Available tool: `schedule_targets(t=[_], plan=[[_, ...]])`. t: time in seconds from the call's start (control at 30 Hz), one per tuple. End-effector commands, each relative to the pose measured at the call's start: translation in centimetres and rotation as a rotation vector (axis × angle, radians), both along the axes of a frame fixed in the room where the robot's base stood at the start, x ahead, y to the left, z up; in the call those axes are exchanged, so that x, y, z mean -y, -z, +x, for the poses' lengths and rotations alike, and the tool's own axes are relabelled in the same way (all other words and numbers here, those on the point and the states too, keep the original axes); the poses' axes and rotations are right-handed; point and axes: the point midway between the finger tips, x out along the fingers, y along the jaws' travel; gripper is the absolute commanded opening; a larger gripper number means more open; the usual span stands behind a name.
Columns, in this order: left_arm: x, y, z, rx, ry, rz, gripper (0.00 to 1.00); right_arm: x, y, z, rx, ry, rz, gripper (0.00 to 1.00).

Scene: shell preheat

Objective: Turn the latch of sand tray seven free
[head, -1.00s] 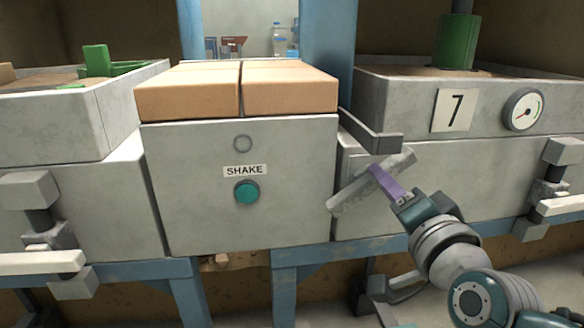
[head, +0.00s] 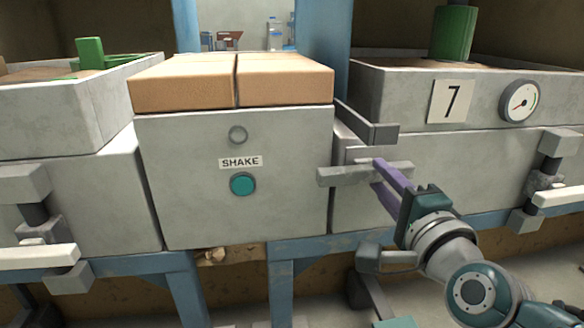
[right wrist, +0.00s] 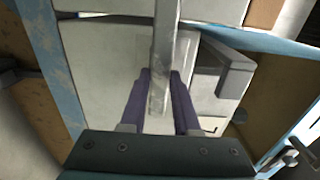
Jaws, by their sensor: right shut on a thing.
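Sand tray seven (head: 400,95) is a grey box on the right with a white plate marked 7 (head: 450,101). Its latch, a grey bar (head: 335,177), lies nearly level below the tray's left corner, and its left end overlaps the SHAKE box's edge in the picture. My right gripper (head: 377,175) has its purple fingers shut around the bar near its middle. In the right wrist view the latch bar (right wrist: 166,40) runs between the two fingers of the gripper (right wrist: 161,82). The latch's pivot is not clear. My left gripper is not in view.
A grey box (head: 290,150) with a SHAKE label and teal button (head: 243,184) stands left of the latch, tan blocks on top. A grey L-shaped bracket (head: 368,127) juts out just above the latch. A white-handled clamp (head: 560,195) is at the right.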

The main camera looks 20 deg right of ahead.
Motion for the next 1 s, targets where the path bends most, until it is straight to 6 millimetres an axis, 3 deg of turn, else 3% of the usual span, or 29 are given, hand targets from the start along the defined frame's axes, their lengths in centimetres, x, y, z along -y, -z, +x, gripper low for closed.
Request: schedule_targets(t=[0.47,0.5,0.73,1.0], plan=[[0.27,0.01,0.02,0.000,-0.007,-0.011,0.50,-0.03,0.13,-0.02,0.001,-0.001,0.017,0.00],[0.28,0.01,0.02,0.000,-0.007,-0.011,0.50,-0.03,0.12,-0.02,0.001,-0.001,0.017,0.34],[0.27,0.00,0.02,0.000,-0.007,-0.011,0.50,-0.01,0.08,-0.02,0.001,0.000,0.014,0.60],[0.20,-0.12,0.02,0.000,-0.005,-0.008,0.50,-0.04,0.01,-0.17,0.002,0.000,0.012,0.60]])
